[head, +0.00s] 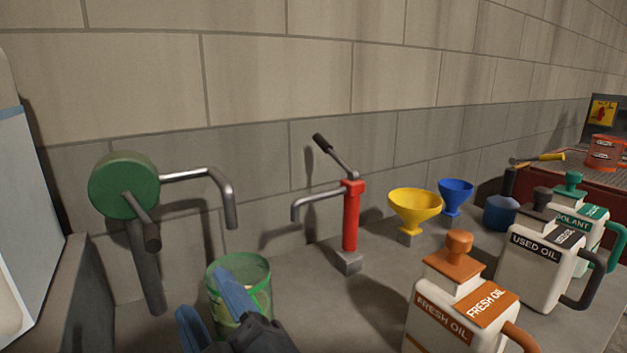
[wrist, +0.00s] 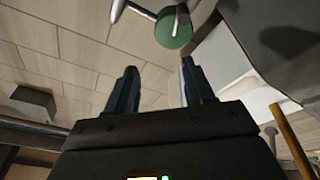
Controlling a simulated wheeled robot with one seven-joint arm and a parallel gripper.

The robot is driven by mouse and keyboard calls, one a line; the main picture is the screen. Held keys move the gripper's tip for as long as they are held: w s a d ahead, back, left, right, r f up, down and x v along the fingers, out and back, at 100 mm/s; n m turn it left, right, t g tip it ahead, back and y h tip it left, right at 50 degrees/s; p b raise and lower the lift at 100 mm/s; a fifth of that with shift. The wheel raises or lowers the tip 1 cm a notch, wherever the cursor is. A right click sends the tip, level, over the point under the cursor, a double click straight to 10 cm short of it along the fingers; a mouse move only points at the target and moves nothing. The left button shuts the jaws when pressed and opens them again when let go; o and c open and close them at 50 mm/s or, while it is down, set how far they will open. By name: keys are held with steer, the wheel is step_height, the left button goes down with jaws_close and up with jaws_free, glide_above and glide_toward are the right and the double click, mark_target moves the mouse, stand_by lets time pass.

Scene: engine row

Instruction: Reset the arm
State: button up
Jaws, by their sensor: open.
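My gripper (head: 212,308) shows at the bottom of the head view, its two blue fingers spread apart with nothing between them. One finger overlaps the green transparent cup (head: 258,270) in the picture; I cannot tell whether they touch. The cup stands upright under the spout of the green hand-crank pump (head: 122,185). In the wrist view, the open fingers (wrist: 155,88) point toward the wall, and the green pump (wrist: 174,30) shows beyond them at the top. Part of the cup is hidden behind my gripper.
A red lever pump (head: 351,218), yellow funnel (head: 415,207) and blue funnel (head: 455,192) stand right of the cup. Jugs of fresh oil (head: 458,310), used oil (head: 535,262) and coolant (head: 575,215) crowd the right. A block wall (head: 270,80) closes the back.

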steer(key=s+d+f+m+t+h, duration=0.1)
steer(key=s+d+f+m+h, duration=0.3)
steer(key=s+d+f+m, duration=0.4)
steer(key=s+d+f+m+h, duration=0.5)
steer(key=s+d+f, duration=0.15)
steer(key=d, duration=0.35)
steer(key=s+d+m+g+h, duration=0.2)
steer(key=s+d+h, duration=0.1)
steer(key=s+d, duration=1.1)
steer(key=s, duration=0.4)
steer(key=shift+d, duration=0.35)
